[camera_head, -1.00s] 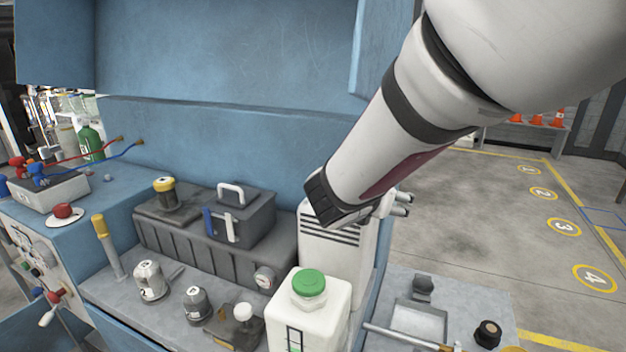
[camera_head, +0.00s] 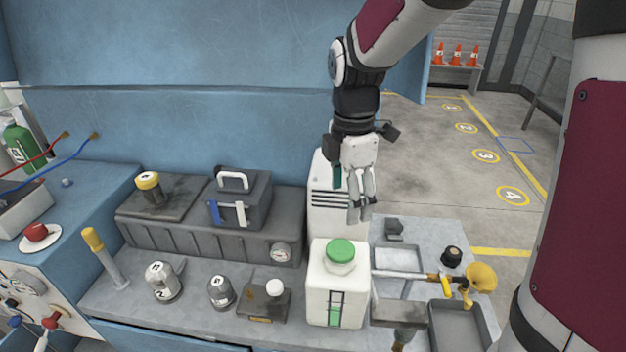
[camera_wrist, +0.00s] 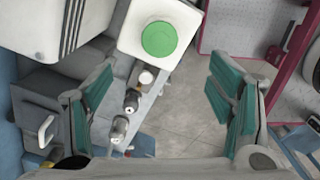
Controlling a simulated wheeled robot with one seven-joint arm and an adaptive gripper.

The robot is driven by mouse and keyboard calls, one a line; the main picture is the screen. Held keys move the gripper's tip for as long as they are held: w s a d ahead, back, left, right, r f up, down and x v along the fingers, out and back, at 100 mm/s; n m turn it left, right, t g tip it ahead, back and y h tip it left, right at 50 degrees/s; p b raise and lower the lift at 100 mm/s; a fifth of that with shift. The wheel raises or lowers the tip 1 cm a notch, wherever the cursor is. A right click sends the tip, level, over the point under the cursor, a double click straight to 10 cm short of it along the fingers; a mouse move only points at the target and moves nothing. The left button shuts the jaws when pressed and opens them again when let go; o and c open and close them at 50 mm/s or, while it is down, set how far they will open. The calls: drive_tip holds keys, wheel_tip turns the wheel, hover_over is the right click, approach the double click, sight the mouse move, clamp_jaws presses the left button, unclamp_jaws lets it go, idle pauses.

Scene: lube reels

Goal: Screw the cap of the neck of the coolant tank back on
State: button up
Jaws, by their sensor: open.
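The coolant tank (camera_head: 322,290) is a white, boxy container with a level window on its front, standing upright on the grey bench. A green cap (camera_head: 341,250) sits on its neck; how tightly it is seated cannot be told. My gripper (camera_head: 360,213) hangs fingers-down, above and behind the tank, slightly right of the cap. In the wrist view my gripper (camera_wrist: 160,95) is open and empty, with teal pads wide apart. The green cap (camera_wrist: 159,39) and white tank top (camera_wrist: 187,17) show beyond the fingers, apart from them.
A tall white vented box (camera_head: 325,208) stands close behind the tank. A small block with a white knob (camera_head: 275,287) stands to its left, with several grey canisters beyond. A metal rod (camera_head: 400,274) and tray (camera_head: 460,328) lie to the right. A blue wall is behind.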

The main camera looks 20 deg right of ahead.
sight(342, 248)
wheel_tip(342, 248, down, 14)
drive_tip(key=shift+r, duration=0.1)
idle(0.5)
drive_tip(key=shift+a, duration=0.1)
drive_tip(key=c, duration=1.3)
drive_tip(key=m, duration=0.3)
drive_tip(key=shift+s+p, duration=0.1)
drive_tip(key=shift+p, duration=0.25)
drive_tip(key=shift+m, duration=1.1)
